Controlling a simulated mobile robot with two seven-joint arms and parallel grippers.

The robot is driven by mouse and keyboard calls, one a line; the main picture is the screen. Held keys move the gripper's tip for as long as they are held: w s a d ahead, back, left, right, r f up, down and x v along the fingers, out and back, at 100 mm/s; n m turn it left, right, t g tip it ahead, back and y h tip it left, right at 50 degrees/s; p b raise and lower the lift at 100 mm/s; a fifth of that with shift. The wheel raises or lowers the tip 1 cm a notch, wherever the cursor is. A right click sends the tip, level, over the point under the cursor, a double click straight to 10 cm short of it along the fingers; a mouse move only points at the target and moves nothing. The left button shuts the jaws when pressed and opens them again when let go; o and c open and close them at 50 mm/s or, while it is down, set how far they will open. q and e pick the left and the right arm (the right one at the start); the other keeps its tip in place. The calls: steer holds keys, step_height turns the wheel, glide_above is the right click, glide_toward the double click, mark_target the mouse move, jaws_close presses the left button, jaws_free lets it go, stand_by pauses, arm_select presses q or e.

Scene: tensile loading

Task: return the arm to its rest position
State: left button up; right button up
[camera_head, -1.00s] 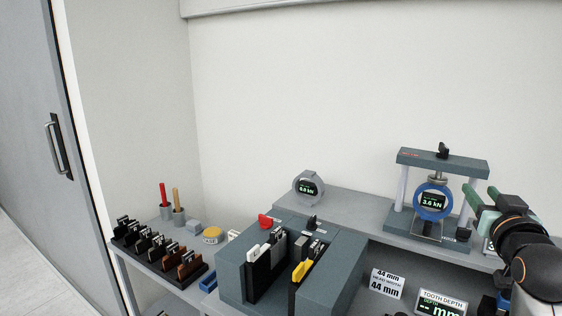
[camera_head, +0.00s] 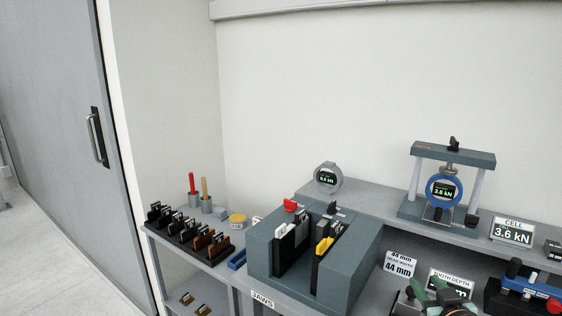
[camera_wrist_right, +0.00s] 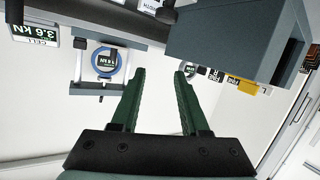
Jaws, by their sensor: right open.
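My right gripper (camera_head: 438,292) shows only in part at the bottom edge of the head view, in front of the lower bench, with its green fingers visible. In the right wrist view its two green fingers (camera_wrist_right: 160,72) stand apart with nothing between them, so it is open and empty. It is clear of the load frame (camera_head: 453,155), which stands upright on the raised shelf with a blue ring gauge (camera_head: 444,190) in it. That gauge also shows in the wrist view (camera_wrist_right: 108,62), beyond the fingers. My left gripper is not in view.
A large grey jaw block (camera_head: 350,272) stands left of my right gripper. A CELL sign (camera_head: 512,232) reads 3.6 kN on the shelf (camera_head: 375,215). A blue and red device (camera_head: 525,286) is at lower right. A rack of several jaws (camera_head: 185,238) is at left.

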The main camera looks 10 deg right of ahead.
steer(key=s+a+f+n+g+y, duration=0.15)
steer(key=s+a+f, duration=0.3)
steer(key=f, duration=0.45)
steer(key=s+a+f+n+g+y, duration=0.15)
steer(key=s+a+f, duration=0.3)
steer(key=f, duration=0.45)
steer(key=s+a+f+g+y, duration=0.1)
steer(key=s+a+f, duration=0.4)
steer(key=s, duration=0.2)
steer(key=s+a+f+g+y, duration=0.1)
steer(key=s+a+f, duration=0.4)
steer(key=s+f, duration=0.1)
steer(key=shift+s+f+y, duration=0.25)
steer(key=shift+s+y, duration=0.15)
steer(key=shift+s, duration=0.3)
